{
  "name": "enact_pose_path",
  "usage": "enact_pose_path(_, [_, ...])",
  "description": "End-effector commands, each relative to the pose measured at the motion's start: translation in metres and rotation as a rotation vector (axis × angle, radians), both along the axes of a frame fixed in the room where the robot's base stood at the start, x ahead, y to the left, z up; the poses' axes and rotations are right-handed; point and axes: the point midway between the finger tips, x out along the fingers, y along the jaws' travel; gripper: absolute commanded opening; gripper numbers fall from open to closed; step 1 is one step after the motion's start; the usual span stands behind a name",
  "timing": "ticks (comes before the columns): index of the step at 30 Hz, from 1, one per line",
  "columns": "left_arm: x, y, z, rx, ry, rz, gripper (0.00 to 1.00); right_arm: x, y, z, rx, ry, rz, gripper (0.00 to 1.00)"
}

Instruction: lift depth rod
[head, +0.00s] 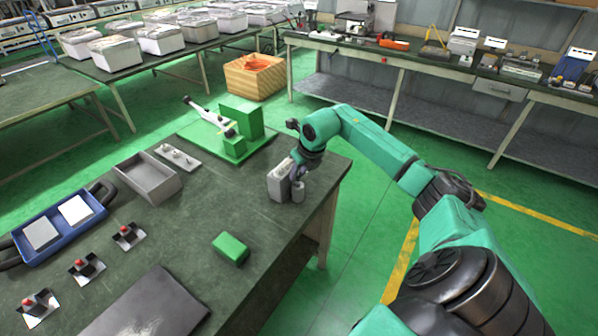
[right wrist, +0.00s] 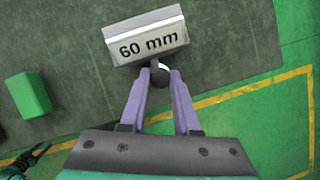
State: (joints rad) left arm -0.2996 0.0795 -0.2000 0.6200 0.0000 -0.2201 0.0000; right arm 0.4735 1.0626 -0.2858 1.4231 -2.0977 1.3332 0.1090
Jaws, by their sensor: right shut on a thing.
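My right gripper (head: 297,172) reaches down at the right edge of the dark table. Its purple fingers (right wrist: 160,85) are shut on the depth rod, a short grey cylinder (head: 298,192). In the right wrist view the rod's round dark end (right wrist: 161,71) shows between the fingertips. A pale grey block (head: 278,183) stands right beside the rod, on its left; its label reads "60 mm" (right wrist: 145,46). I cannot tell whether the rod's lower end touches the table. My left gripper is not in view.
A green block (head: 230,248) lies nearer the front; it also shows in the wrist view (right wrist: 29,95). A green fixture (head: 235,125) with a white lever stands behind. A grey tray (head: 147,178), a blue tray (head: 58,222) and several red-knobbed pieces are at left. The table edge is close.

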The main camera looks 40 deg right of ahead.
Motion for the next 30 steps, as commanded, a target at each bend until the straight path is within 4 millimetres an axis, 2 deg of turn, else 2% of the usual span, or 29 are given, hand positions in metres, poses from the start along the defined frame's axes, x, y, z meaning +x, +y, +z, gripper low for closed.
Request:
enact_pose_path(20, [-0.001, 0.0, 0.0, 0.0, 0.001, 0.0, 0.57, 0.0, 0.0, 0.001, 0.0, -0.001, -0.001, 0.0])
enact_pose_path(23, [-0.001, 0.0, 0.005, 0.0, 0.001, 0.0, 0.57, 0.001, 0.0, 0.011, -0.001, -0.003, 0.0, 0.0])
enact_pose_path(30, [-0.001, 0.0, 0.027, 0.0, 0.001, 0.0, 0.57, 0.001, -0.001, 0.062, -0.001, -0.004, -0.001, 0.0])
